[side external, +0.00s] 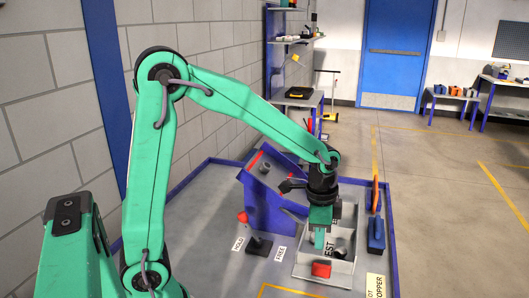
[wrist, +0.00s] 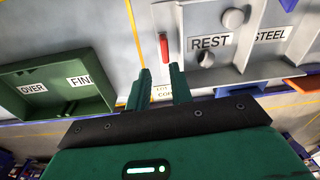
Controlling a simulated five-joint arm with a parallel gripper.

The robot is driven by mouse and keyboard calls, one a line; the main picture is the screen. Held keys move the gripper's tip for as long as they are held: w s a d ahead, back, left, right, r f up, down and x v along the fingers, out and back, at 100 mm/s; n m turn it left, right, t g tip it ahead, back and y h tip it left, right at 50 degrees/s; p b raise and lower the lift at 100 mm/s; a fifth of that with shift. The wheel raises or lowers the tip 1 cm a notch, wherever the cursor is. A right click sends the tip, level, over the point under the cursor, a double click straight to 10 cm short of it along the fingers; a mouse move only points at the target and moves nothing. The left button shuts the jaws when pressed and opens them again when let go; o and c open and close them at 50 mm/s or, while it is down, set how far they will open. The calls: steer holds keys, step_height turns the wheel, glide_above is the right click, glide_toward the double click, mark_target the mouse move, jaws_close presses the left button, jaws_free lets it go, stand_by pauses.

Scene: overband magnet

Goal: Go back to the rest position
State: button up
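My gripper (side external: 319,238) hangs pointing down over the grey tray (side external: 338,270) marked REST in the side view. In the wrist view my gripper (wrist: 162,76) has its two green fingers apart, with nothing seen between them. A red piece (wrist: 164,47) shows beyond the fingertips, near the edge of the grey tray (wrist: 262,62) with REST and STEEL labels. A red block (side external: 321,269) sits at the tray's near end in the side view. My arm reaches forward and down from its base.
A blue-framed stand (side external: 262,195) rises left of the tray. A black lever base (side external: 259,245) stands between HOLD and FREE labels. A blue block (side external: 376,234) and an orange upright piece (side external: 375,194) are right. A green bin (wrist: 99,66) lies left in the wrist view.

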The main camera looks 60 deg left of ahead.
steer(key=s+a+r+n+t, duration=0.2)
steer(key=s+r+n+t, duration=0.2)
steer(key=s+r+n, duration=0.4)
steer(key=s+r, duration=0.3)
steer(key=s, duration=0.4)
steer(key=shift+s+a+r+t, duration=0.2)
steer(key=shift+a+t, duration=0.1)
steer(key=shift+t, duration=0.1)
